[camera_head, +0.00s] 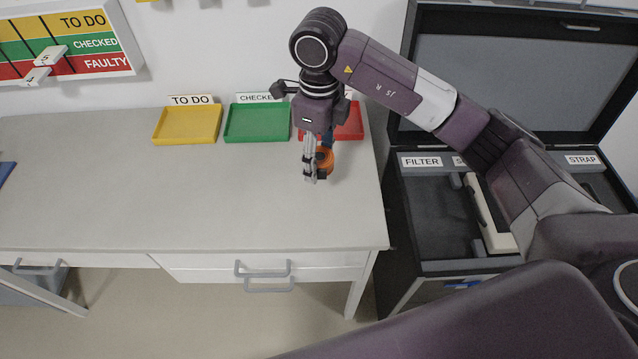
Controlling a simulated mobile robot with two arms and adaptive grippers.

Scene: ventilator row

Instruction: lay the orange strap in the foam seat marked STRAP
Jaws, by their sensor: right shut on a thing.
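The orange strap (326,157), a coiled piece, is in my right gripper (315,177). The gripper points down over the right part of the grey table, in front of the red tray, and is shut on the strap. I cannot tell whether the strap touches the tabletop. The open dark case (418,215) stands right of the table with grey foam inside. The STRAP label (582,160) is at its back right. Most of the foam seat below that label is hidden by my right arm. My left gripper is not in view.
A yellow tray (187,127), a green tray (258,125) and a red tray (349,122) line the table's back edge. A FILTER label (421,161) and a pale long part (487,212) show in the case. The table's left and middle are mostly clear.

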